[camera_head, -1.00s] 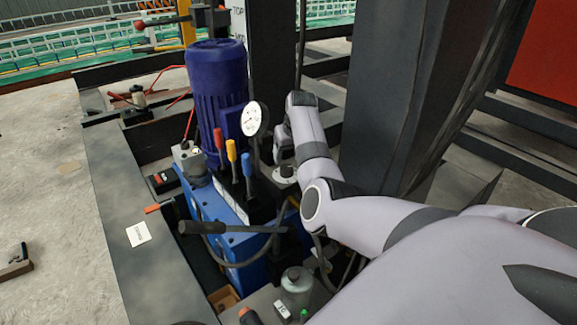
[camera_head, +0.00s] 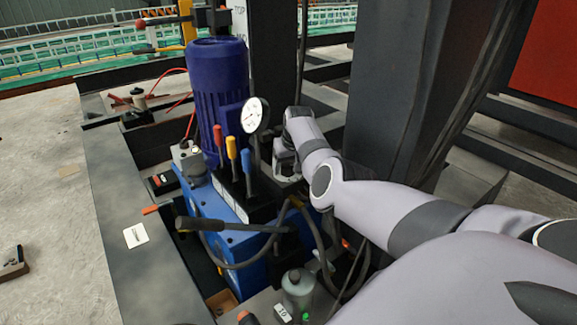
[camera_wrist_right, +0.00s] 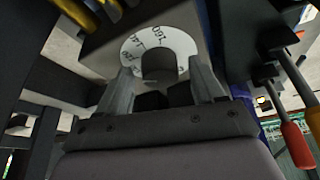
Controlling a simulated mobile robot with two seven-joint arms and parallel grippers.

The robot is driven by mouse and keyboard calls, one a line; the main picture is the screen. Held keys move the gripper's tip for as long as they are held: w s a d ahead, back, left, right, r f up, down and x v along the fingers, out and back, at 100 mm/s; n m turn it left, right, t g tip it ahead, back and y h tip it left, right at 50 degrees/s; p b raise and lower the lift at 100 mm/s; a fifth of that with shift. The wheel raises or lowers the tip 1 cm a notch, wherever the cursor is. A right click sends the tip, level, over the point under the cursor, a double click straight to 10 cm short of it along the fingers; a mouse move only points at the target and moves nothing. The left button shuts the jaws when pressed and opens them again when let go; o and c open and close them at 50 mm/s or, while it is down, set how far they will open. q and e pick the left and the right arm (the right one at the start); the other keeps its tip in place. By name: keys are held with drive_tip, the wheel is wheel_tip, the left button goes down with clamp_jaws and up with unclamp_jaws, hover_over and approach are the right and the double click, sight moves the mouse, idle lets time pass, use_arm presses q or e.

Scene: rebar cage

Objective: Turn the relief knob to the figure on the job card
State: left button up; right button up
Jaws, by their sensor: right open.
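The relief knob (camera_wrist_right: 158,66) is a dark round grip in front of a white dial ring (camera_wrist_right: 178,40) in the right wrist view. Figures on the ring include 140 and 160; others are partly hidden. My right gripper (camera_wrist_right: 160,82) is open, with one finger on each side of the knob; I cannot tell whether they touch it. In the head view my right gripper (camera_head: 286,168) is low beside the pressure gauge (camera_head: 254,115) and hides the knob. A white card (camera_head: 135,236), perhaps the job card, lies on the dark beam; its writing is too small to read. My left gripper is out of view.
Red, yellow and blue levers (camera_head: 231,148) stand just left of my right gripper, before the blue motor (camera_head: 216,85). A black-handled lever (camera_head: 230,226) and hoses lie in front. A dark column (camera_head: 385,100) rises close on the right. A grey bottle (camera_head: 297,288) stands near the front.

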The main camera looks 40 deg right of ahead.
drive_tip(key=c, duration=1)
drive_tip(key=shift+m, duration=0.5)
drive_tip(key=shift+c, duration=0.2)
drive_tip(key=shift+h, duration=0.3)
drive_tip(key=o, duration=1)
drive_tip(key=shift+o, duration=0.2)
drive_tip(key=shift+r, duration=0.1)
